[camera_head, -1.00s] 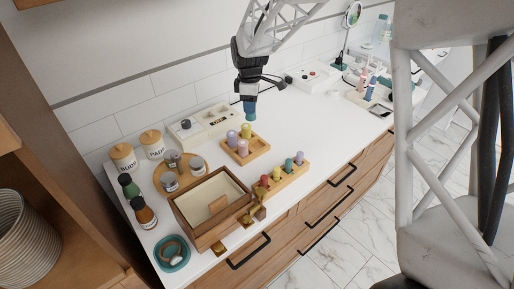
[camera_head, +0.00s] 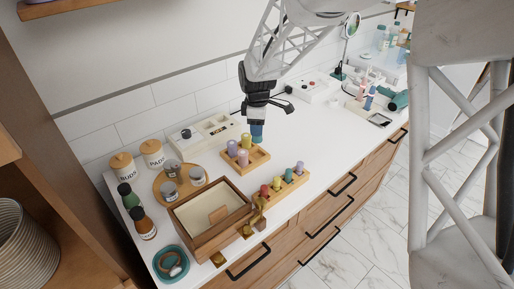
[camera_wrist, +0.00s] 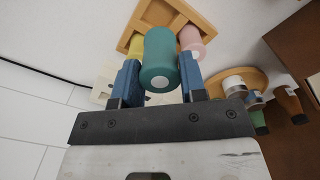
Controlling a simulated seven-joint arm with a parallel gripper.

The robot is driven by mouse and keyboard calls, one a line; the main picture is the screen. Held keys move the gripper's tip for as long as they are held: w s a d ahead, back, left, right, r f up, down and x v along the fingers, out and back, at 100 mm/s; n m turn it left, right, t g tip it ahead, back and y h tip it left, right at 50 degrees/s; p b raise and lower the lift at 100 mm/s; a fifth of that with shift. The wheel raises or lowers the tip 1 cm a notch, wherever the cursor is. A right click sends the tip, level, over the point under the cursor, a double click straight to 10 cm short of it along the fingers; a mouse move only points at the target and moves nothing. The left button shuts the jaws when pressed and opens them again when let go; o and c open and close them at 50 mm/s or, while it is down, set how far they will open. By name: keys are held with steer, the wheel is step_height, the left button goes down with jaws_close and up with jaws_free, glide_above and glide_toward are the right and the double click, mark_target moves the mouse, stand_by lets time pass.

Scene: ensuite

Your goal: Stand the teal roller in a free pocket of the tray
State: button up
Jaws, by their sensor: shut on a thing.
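My gripper (camera_head: 257,138) is shut on the teal roller (camera_wrist: 160,58), whose round end with a pale centre faces the wrist camera between the blue fingers. In the head view the fingers hide most of the roller. The wooden tray (camera_head: 262,160) is on the counter, just below the gripper, with a purple, a yellow and a pink roller (camera_head: 243,158) standing in it. In the wrist view, the tray (camera_wrist: 172,14) lies beyond the held roller, with a yellow roller (camera_wrist: 136,44) on the left and a pink one on the right. Whether the held roller touches the tray cannot be told.
A wooden rack (camera_head: 277,199) with several coloured pegs stands nearer the front edge. An open wooden box (camera_head: 205,243) is left of it. A pale divided box (camera_head: 190,148) sits by the wall. Jars on a round board (camera_head: 163,198) stand at left. The counter right of the tray is clear.

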steer(key=shift+f, duration=2.05)
steer(key=shift+f, duration=1.9)
steer(key=shift+f, duration=0.15)
steer(key=o, duration=0.9)
step_height(320, 180, up, 12)
steer(key=shift+r, duration=0.15)
